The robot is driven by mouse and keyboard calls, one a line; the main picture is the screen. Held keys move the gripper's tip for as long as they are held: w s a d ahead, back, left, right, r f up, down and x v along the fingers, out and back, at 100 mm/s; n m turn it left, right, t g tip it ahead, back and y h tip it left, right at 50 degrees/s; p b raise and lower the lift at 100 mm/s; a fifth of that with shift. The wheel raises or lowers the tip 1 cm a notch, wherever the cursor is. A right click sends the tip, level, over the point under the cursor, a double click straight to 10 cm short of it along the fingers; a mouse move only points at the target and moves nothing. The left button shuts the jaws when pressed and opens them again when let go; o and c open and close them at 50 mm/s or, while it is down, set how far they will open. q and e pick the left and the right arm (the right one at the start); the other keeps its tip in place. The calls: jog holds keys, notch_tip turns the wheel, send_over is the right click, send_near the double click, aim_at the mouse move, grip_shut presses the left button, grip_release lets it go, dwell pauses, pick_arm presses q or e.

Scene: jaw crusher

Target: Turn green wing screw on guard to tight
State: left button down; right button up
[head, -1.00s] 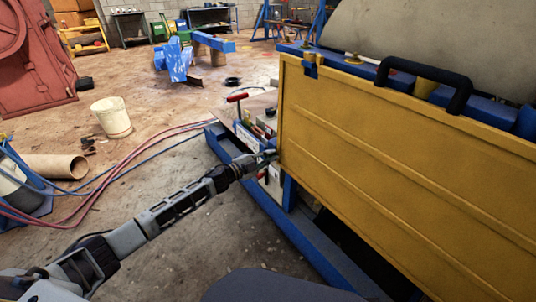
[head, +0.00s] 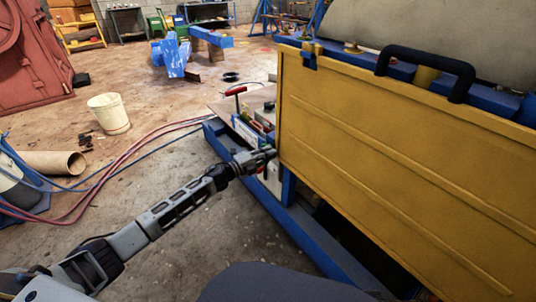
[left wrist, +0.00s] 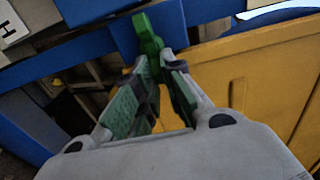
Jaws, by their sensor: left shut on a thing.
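The yellow guard (head: 400,170) is a large ribbed panel filling the right of the head view; part of it also shows in the left wrist view (left wrist: 262,85). My left gripper (head: 270,153) is at the guard's lower left edge. In the left wrist view, its fingers (left wrist: 164,70) are closed around the green wing screw (left wrist: 147,34), one wing of which sticks out past the fingertips against a blue frame part. The rest of the screw is hidden between the fingers. My right gripper is not in view.
A black handle (head: 425,68) tops the guard. A blue base rail (head: 285,225) runs along the floor below. Beside the gripper stands a red-handled clamp (head: 237,92). A white bucket (head: 109,114), hoses (head: 110,172) and open floor lie to the left.

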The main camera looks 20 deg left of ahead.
pick_arm(q)
jog(key=shift+f, duration=0.1)
jog(key=c, duration=1.5)
grip_release()
jog(key=shift+v, duration=6)
